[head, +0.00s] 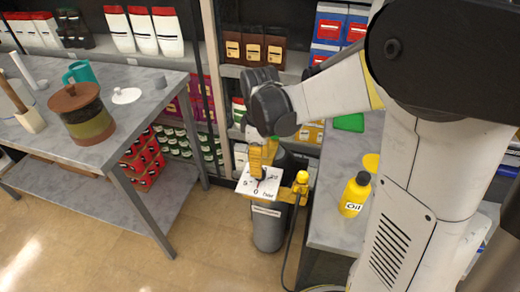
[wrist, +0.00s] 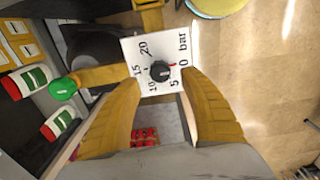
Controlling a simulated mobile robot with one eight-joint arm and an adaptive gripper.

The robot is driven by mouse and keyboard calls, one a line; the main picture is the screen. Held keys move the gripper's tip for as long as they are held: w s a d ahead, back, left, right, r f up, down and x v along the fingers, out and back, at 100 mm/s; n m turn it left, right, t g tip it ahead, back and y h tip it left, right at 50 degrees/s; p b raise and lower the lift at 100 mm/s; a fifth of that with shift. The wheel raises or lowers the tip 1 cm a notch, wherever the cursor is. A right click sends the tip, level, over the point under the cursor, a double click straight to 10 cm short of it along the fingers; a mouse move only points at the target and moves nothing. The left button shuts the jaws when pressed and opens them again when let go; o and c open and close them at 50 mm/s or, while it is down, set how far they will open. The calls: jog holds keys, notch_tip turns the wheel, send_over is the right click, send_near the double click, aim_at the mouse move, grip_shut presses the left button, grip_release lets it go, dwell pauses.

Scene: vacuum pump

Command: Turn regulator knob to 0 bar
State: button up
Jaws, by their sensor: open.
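The regulator's white dial plate (head: 246,185) sits on top of the grey pump (head: 268,230). In the wrist view the plate (wrist: 135,50) faces me, marked 0, 5, 10, 15, 20 and "bar". The round black knob (wrist: 160,72) is at its centre. A red mark shows at the knob's edge on the side towards 0; I cannot tell if it belongs to the knob or the plate. My gripper (head: 262,157) is above the plate. In the wrist view its yellow fingers (wrist: 158,80) are open on either side of the knob, with visible gaps.
A yellow-capped part (head: 300,186) and a dark hose stand right of the dial. A bench with a yellow oil bottle (head: 354,195) is at the right. A grey table (head: 40,140) with a pot is at the left.

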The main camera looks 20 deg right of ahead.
notch_tip(320, 180, up, 7)
dwell(0.5)
jog(key=s+r+m+t, duration=0.3)
jog(key=s+m+t, duration=0.4)
jog(key=s+m, duration=0.4)
jog(key=shift+s+r, duration=0.35)
jog(key=shift+s, duration=0.55)
